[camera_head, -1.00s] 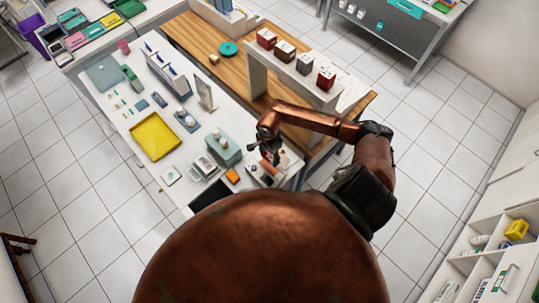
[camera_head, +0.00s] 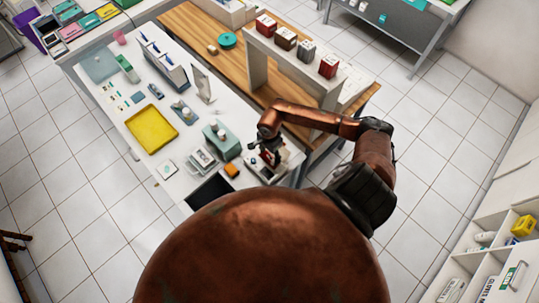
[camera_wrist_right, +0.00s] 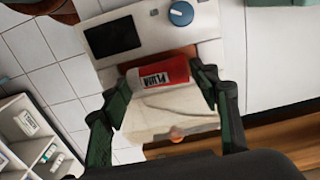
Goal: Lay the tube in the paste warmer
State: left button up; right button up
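The paste warmer (camera_wrist_right: 155,32) is a white box with a dark display and a blue knob, at the top of the right wrist view. It also shows under my right gripper in the head view (camera_head: 290,165). A red and white tube (camera_wrist_right: 165,77) with dark lettering lies crosswise by the warmer's brownish recess; I cannot tell how deep it sits. My right gripper (camera_wrist_right: 163,82) has its fingers wide apart, one near each end of the tube, the right fingertip overlapping its red end. In the head view this gripper (camera_head: 266,152) is small and dark. My left gripper is not in view.
On the white table are a yellow tray (camera_head: 152,129), a teal-grey unit (camera_head: 222,142), an orange block (camera_head: 231,170) and a dark panel (camera_head: 208,190). A raised shelf (camera_head: 290,58) with several small boxes stands behind the arm.

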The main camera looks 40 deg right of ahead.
jog(key=o, duration=0.4)
jog(key=shift+c, duration=0.2)
jog(key=shift+r, duration=0.1)
notch_tip(320, 180, up, 12)
dwell(0.8)
